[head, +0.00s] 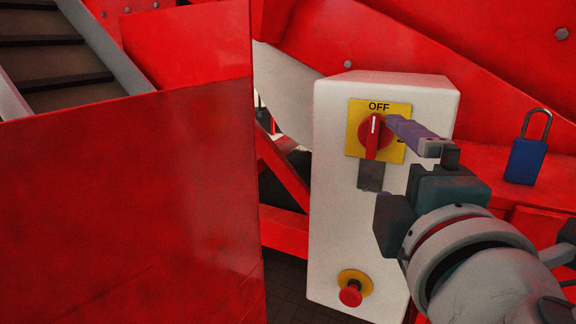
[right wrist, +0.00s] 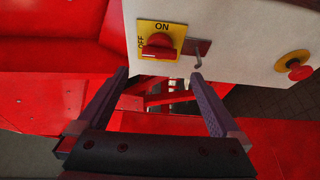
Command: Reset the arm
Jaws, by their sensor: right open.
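My right gripper (head: 392,158) is open and empty in front of a white control box (head: 335,215). Its purple upper finger ends close to the red rotary switch (head: 370,137); I cannot tell whether it touches. The switch sits on a yellow plate (head: 354,128), its handle upright toward the OFF mark. In the right wrist view the gripper (right wrist: 160,76) has both fingers spread wide, with the switch (right wrist: 159,46) beyond them and nothing between them. My left gripper is not in view.
A grey metal tab (head: 371,177) is below the switch. A red stop button (head: 350,294) is low on the box. A blue padlock (head: 526,160) stands on a red ledge at the right. A large red panel (head: 130,210) fills the left.

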